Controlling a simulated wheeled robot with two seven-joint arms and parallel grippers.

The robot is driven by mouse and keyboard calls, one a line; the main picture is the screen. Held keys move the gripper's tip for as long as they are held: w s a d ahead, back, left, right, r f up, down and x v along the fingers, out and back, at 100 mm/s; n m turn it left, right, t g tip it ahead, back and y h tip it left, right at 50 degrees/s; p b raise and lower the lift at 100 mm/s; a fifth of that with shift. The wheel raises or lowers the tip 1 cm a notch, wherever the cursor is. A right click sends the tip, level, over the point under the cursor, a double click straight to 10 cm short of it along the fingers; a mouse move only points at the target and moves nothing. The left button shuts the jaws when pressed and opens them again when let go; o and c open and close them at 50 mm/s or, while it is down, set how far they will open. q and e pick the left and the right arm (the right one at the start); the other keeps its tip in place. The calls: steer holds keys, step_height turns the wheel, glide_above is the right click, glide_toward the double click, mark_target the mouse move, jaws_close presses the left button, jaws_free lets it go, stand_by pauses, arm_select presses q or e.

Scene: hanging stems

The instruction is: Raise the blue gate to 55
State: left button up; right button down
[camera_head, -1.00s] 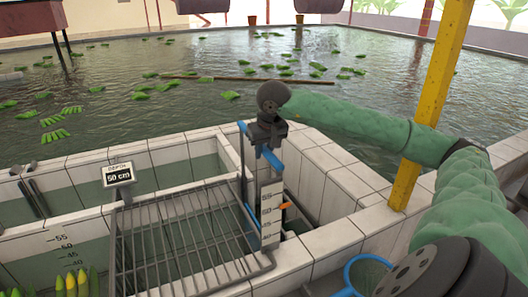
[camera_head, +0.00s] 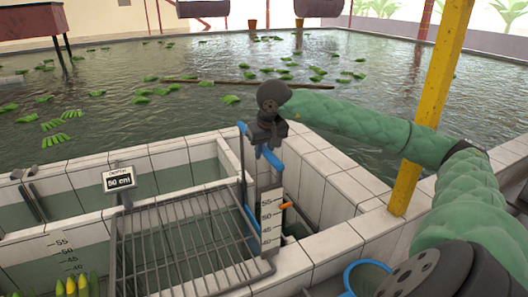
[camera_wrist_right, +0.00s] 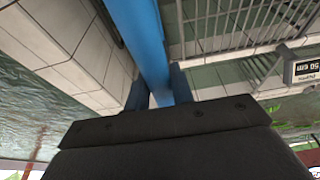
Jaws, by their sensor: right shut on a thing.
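The blue gate (camera_head: 275,163) shows as a blue frame in the channel behind the grate. My right gripper (camera_head: 264,143) is shut on its upper bar. The right wrist view also shows the blue bar (camera_wrist_right: 150,45) running between the dark fingers (camera_wrist_right: 157,88). A white scale plate (camera_head: 270,222) with marks from 40 to 55 stands at the gate. An orange pointer (camera_head: 286,205) is beside the plate, close to the height of the 55 mark. The depth sign (camera_head: 118,180) reads 50 cm. My left gripper is not in view.
A metal grate (camera_head: 180,240) lies over the basin left of the gate. Tiled walls (camera_head: 345,185) edge the channel. A yellow post (camera_head: 430,115) stands near my right arm. A blue-rimmed net (camera_head: 365,268) is at the lower right. Green bunches float in the pond.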

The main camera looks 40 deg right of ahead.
steer(key=shift+r+p, duration=0.45)
steer(key=shift+r, duration=0.65)
stand_by(0.7)
jaws_free()
steer(key=shift+f, duration=0.1)
stand_by(0.4)
steer(key=p+v, duration=0.4)
steer(key=v, duration=0.7)
stand_by(0.5)
